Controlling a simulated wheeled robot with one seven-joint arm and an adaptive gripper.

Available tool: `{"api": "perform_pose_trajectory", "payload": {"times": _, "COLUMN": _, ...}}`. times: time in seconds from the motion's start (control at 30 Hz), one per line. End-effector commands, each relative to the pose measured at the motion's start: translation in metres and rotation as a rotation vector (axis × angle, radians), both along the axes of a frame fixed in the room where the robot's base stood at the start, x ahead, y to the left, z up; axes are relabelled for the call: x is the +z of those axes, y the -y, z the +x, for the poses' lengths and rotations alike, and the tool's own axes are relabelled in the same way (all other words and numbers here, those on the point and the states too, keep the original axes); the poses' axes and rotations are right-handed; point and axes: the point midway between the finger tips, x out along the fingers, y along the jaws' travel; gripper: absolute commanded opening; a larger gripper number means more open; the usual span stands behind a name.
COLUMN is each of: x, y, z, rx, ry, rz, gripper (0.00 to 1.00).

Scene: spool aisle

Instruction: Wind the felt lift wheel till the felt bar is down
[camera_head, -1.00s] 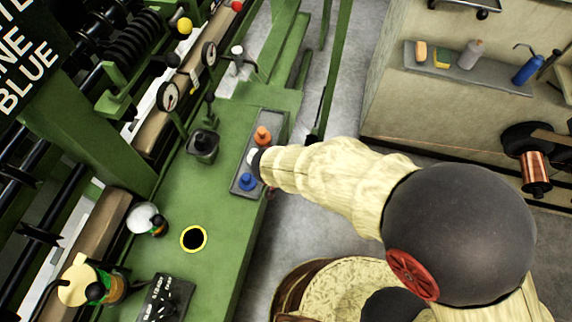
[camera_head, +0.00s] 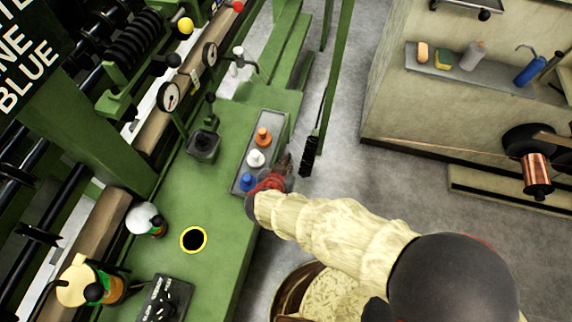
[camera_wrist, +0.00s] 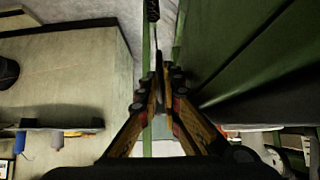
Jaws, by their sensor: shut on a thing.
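My gripper (camera_head: 284,164) is at the right edge of the green machine, beside the grey panel of knobs. In the wrist view its two fingers (camera_wrist: 160,72) come together on a thin, dark piece between the tips. What that piece is cannot be made out. I cannot pick out the felt lift wheel for sure; at this scale the fingers and wrist may hide it. The felt bar cannot be told for sure among the machine's rollers and bars.
The panel (camera_head: 240,181) carries orange (camera_head: 263,136), white (camera_head: 256,158) and blue (camera_head: 248,182) knobs. A black brush-like thing (camera_head: 308,157) stands just right of my gripper. A wooden tub (camera_head: 297,290) lies below my arm.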

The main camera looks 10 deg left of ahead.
Motion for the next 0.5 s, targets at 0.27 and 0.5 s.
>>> {"api": "perform_pose_trajectory", "payload": {"times": 0.27, "x": -0.0021, "y": 0.0000, "z": -0.0015, "rx": 0.002, "ry": -0.003, "rz": -0.001, "gripper": 0.00}}
{"api": "perform_pose_trajectory", "payload": {"times": 0.5, "x": -0.0015, "y": 0.0001, "z": -0.0010, "rx": 0.001, "ry": -0.002, "rz": -0.001, "gripper": 0.14}}
